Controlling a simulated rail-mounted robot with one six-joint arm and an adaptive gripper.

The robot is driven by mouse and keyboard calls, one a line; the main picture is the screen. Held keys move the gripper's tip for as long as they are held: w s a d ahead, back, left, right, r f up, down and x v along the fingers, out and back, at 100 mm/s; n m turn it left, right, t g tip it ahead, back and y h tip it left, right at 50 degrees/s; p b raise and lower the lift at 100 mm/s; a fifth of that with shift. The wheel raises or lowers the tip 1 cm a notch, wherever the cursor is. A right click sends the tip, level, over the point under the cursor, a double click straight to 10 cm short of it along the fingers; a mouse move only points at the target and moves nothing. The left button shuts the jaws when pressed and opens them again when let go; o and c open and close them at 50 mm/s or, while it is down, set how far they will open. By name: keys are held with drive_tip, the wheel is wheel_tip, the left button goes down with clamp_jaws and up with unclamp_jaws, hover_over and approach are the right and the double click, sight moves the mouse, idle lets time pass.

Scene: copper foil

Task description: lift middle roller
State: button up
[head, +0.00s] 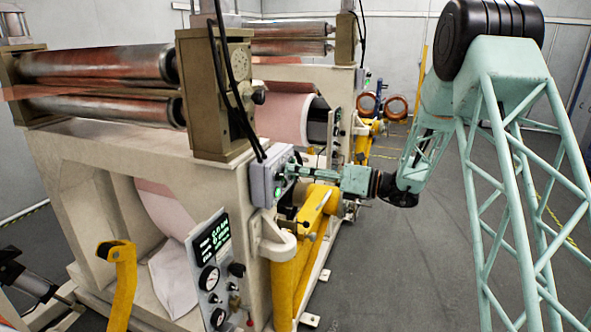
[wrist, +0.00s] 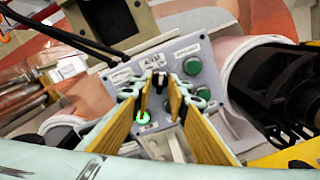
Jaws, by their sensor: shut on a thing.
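The grey control box (head: 262,186) is on the side of the near machine frame. In the wrist view its front panel (wrist: 183,48) carries several dark green buttons (wrist: 192,66), labels and one lit green button (wrist: 143,117). My gripper (head: 293,169) reaches the panel from the right. In the wrist view, my gripper (wrist: 158,82) has its yellow-padded fingers converging at the panel, shut on a small dark control, mostly hidden between the tips. Two metal rollers, an upper one (head: 95,63) and a lower one (head: 105,107), lie at the top of the machine; I cannot tell which is the middle roller.
A yellow arm bracket (head: 314,212) stands just below my gripper. Black cables (head: 232,85) hang down to the box. A gauge panel (head: 213,270) is lower left. The floor (head: 405,265) is open to the right.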

drive_tip(key=o, duration=0.5)
drive_tip(key=shift+d, duration=0.15)
drive_tip(key=shift+v, duration=5.9)
